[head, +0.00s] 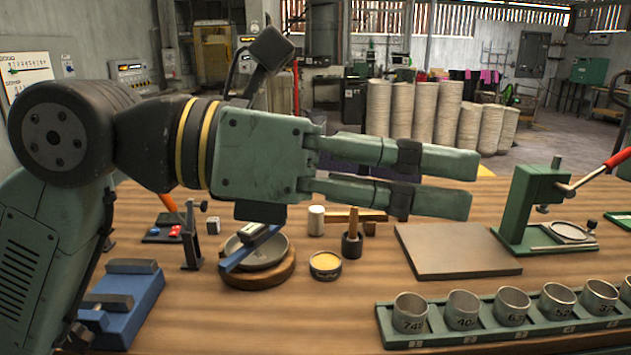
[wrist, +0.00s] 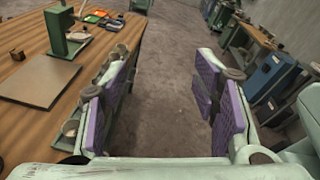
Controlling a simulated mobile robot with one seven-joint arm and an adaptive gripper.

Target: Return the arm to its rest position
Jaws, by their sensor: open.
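My arm reaches across the upper left of the head view, and my gripper (head: 457,182) points to the right, well above the workbench (head: 380,290). Its two green fingers are apart with nothing between them. In the wrist view my gripper (wrist: 165,105) also shows open, with purple inner pads and bare floor beyond the gap. The workbench top (wrist: 25,50) runs along the left of that view.
On the bench are a metal bowl (head: 273,254) on a round wooden base, a tin (head: 325,265), a flat board (head: 455,250), a green press (head: 540,205), a blue vise (head: 125,300) and a rack (head: 435,335) of numbered cups.

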